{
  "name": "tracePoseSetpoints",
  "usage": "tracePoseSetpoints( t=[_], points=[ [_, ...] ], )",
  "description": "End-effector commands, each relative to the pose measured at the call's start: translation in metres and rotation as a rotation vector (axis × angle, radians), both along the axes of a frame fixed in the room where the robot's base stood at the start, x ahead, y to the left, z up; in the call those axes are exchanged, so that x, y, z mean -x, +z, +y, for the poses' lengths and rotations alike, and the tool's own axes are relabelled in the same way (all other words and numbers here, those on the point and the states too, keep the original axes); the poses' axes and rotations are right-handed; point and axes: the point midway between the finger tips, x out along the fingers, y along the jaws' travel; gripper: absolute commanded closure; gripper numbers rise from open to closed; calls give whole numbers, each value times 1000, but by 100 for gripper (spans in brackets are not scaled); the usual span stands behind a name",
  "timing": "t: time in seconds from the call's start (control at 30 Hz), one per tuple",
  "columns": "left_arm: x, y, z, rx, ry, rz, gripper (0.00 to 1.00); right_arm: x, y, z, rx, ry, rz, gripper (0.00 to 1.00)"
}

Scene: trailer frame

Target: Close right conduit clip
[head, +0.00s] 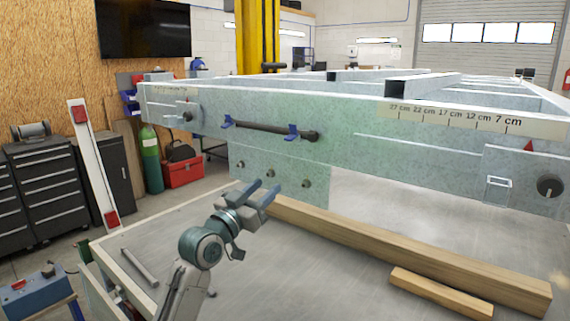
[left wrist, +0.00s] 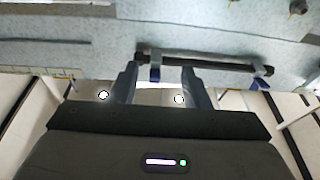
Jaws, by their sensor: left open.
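A dark conduit (head: 262,128) runs along the side of the galvanized trailer frame (head: 380,125). The right conduit clip (head: 292,132) is blue and sits near the conduit's right end; the left clip (head: 227,122) is a matching blue one. I cannot tell for sure whether either clip is shut. My left gripper (head: 267,187) is open and empty, below and in front of the right clip, apart from it. The left wrist view looks turned round; there the right clip (left wrist: 155,74) shows between the open fingertips (left wrist: 158,76), and the left clip (left wrist: 260,84) lies further right. My right gripper is out of view.
A lower plate with several bolts (head: 270,173) hangs under the frame behind my gripper. A long timber beam (head: 400,255) and a shorter wood block (head: 440,292) lie on the grey table (head: 310,280). The space in front of the conduit is clear.

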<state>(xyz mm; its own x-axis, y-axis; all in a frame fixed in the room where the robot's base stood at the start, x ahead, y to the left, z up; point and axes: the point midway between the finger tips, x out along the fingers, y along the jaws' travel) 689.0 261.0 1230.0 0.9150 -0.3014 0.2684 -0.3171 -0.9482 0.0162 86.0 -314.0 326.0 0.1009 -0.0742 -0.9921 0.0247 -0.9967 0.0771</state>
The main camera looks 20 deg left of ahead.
Motion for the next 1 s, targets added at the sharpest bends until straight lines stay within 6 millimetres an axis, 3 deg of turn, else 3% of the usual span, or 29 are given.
tracePoseSetpoints(
  t=[0.03,0.1,0.2,0.37,0.73,1.0],
  points=[
    [2,23,0,7,-9,-46,57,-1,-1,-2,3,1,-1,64],
    [4,43,0,17,-18,-90,57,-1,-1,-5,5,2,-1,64],
    [5,58,0,23,-25,-118,57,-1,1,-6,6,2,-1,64],
    [-10,68,-6,28,-26,-121,57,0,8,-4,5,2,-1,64],
    [-68,93,-27,26,-25,-117,57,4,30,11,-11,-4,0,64],
    [-86,98,-34,23,-23,-118,57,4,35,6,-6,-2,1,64]
  ],
)
